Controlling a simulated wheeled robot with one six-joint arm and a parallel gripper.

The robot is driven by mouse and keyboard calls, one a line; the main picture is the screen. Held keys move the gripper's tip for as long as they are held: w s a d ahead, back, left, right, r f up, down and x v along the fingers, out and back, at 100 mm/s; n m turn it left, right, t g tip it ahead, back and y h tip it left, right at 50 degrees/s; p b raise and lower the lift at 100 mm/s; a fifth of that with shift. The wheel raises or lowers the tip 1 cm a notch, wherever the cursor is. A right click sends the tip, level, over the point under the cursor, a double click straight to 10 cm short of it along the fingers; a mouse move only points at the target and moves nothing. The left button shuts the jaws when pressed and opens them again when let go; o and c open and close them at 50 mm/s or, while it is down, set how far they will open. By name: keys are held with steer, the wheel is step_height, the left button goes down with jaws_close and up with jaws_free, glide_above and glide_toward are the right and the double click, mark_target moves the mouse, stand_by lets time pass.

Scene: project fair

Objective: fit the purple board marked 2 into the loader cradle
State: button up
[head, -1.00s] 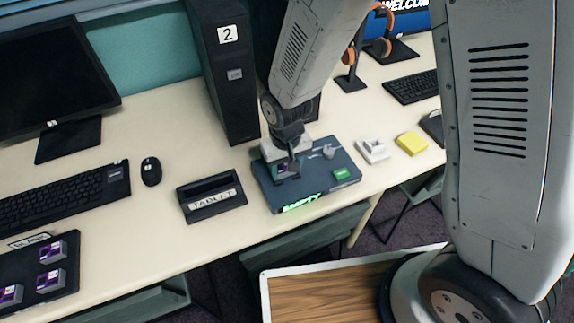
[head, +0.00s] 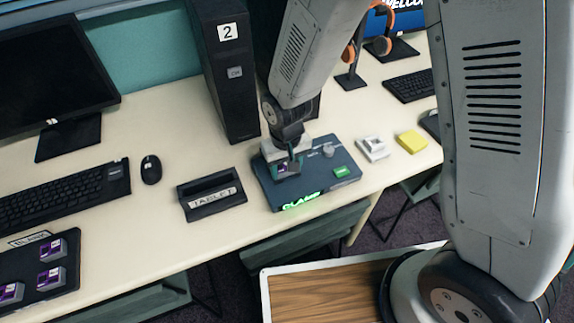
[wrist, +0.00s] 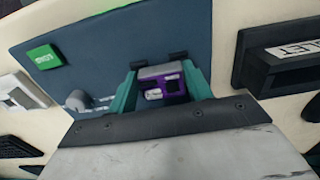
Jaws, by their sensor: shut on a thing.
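The purple board (wrist: 172,86) lies between the teal fingers of my gripper (wrist: 160,90) in the wrist view, with a grey top part. Its number cannot be read. In the head view my gripper (head: 287,167) is down at the left part of the blue-grey loader (head: 318,185), shut on the board, of which a little purple shows. In the wrist view the board is at the loader's cradle, by two small black clips (wrist: 178,56). My gripper hides most of the cradle, so full seating cannot be seen. The loader's lit green front sign (head: 301,201) seems to read CLAMP.
The loader has a green button (head: 342,171) and a grey knob (head: 328,151). A black tablet stand (head: 211,197) is to its left. A white device (head: 373,149) and yellow block (head: 412,141) are to its right. A black tray (head: 28,290) holds several purple boards.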

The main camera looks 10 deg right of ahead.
steer(key=o, duration=1)
steer(key=shift+r, duration=3.5)
steer(key=s+d+r+m, duration=0.1)
steer(key=s+d+r, duration=0.5)
steer(key=d+r, duration=0.1)
steer(key=s+d+r+m+t, duration=0.1)
steer(key=s+d+r, duration=0.5)
steer(key=r, duration=0.2)
steer(key=s+d+r+m, duration=0.1)
steer(key=s+d+r, duration=0.5)
steer(key=d+r, duration=0.1)
steer(key=shift+d+r, duration=0.3)
steer(key=shift+r, duration=0.35)
